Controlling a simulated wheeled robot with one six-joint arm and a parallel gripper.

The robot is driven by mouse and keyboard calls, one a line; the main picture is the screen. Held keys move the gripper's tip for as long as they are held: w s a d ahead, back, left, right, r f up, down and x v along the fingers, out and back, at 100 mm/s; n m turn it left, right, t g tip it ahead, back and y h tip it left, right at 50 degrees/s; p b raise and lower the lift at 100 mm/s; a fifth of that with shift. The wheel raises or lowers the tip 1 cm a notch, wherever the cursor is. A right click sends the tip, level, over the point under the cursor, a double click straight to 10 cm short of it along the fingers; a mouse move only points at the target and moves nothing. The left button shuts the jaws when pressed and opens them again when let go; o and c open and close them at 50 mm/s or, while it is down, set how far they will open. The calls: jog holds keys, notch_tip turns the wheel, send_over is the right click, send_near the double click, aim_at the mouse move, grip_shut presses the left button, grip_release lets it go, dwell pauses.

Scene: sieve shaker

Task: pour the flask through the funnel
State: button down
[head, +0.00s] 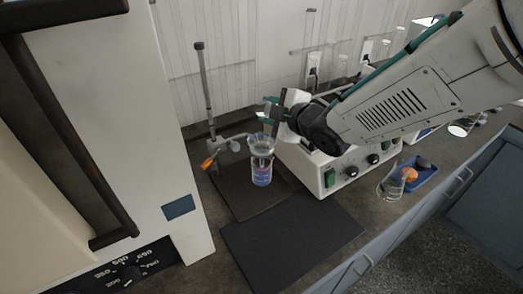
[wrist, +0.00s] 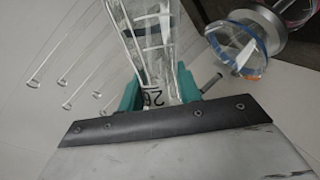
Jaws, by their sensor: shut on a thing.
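My gripper (wrist: 157,92) is shut on a clear glass flask (wrist: 148,42) with dark printed markings, held between teal fingertips in the wrist view. In the head view my gripper (head: 270,110) is above and slightly right of the funnel; the flask is hard to make out there. The clear funnel (head: 261,145) sits at the stand's ring, over a glass vessel (head: 261,175) with pink and blue tones. In the wrist view the round glass piece with a blue edge, apparently the funnel (wrist: 238,48), lies to the right of the flask, apart from it. I cannot tell any liquid in the flask.
A white instrument (head: 325,170) is close on the right. A dark mat (head: 290,240) lies clear in front.

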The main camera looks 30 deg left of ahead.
jog(key=shift+m+g+b, duration=0.3)
jog(key=shift+m+g, duration=0.3)
jog(key=shift+m, duration=0.3)
jog(key=shift+w+r+m+g, duration=0.3)
jog(key=shift+m+g, duration=0.1)
jog(key=shift+m, duration=0.2)
jog(key=shift+w+r+m+g+b, duration=0.15)
jog(key=shift+w+m+g+b, duration=0.25)
jog(key=shift+w+m+b, duration=0.15)
jog(key=shift+w+d+r+m+g+b, duration=0.15)
jog(key=shift+w+r+m+g+b, duration=0.15)
jog(key=shift+w+r+m+g, duration=0.45)
jog(key=shift+w+m, duration=0.4)
jog(key=shift+w, duration=0.25)
jog(key=shift+w+d+r+m+g+b, duration=0.1)
jog(key=shift+w+r+m+g+b, duration=0.45)
jog(key=shift+w+m+g+b, duration=0.15)
